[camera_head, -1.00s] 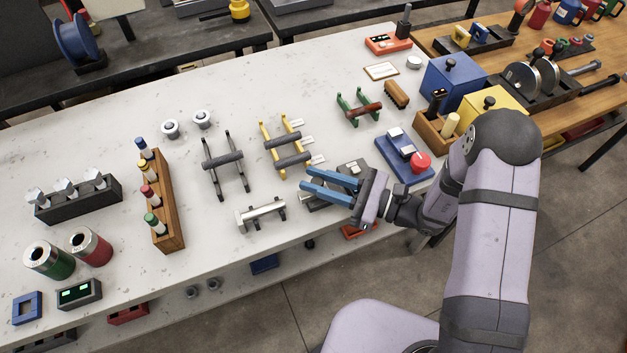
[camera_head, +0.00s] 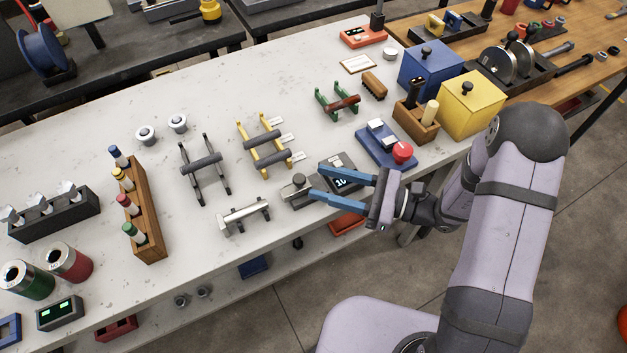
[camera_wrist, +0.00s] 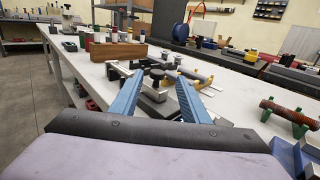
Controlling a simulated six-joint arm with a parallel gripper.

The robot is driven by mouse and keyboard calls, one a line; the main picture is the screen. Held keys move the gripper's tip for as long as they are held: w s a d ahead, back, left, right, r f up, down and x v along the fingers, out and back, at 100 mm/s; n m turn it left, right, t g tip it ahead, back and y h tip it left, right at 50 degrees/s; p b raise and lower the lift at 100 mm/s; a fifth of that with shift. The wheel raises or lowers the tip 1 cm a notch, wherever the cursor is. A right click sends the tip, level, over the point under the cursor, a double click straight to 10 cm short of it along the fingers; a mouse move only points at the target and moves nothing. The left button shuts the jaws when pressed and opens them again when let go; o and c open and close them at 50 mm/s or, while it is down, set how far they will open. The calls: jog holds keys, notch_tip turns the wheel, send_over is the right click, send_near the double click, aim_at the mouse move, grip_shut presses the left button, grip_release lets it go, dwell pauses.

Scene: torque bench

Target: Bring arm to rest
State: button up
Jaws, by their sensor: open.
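My gripper (camera_head: 322,183) has two blue fingers, spread apart with nothing between them. In the head view it hangs over the front edge of the white bench, above a small dark device with a lit display (camera_head: 341,182). In the wrist view the two blue fingers (camera_wrist: 158,95) point along the bench toward the silver bar and the racks. My arm (camera_head: 510,230) reaches in from the right, bent, with its forearm at the bench's front edge.
Near my gripper are a silver bar on a stand (camera_head: 243,215), yellow rails with a dark bar (camera_head: 270,158) and a blue box with a red button (camera_head: 385,147). A yellow box (camera_head: 472,105) stands close to my forearm. Floor is free in front.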

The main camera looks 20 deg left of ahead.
jog(key=shift+d, duration=0.6)
jog(key=shift+s, duration=0.1)
jog(key=shift+s+r+n+g, duration=0.1)
jog(key=shift+s+n+g, duration=0.2)
jog(key=s+d+f+n+g+h+p, duration=0.15)
jog(key=s+d+n+g+h, duration=0.35)
jog(key=s+d+n+h, duration=0.6)
jog(key=w+d+r+n+t+h, duration=0.1)
jog(key=w+d+n+t+h, duration=0.2)
jog(key=d, duration=0.9)
jog(key=n+t+h, duration=0.2)
jog(key=n+h, duration=0.1)
jog(key=h, duration=0.1)
jog(key=shift+w+d+t+p, duration=0.15)
jog(key=shift+d+t+p, duration=0.1)
jog(key=shift+t+p, duration=0.1)
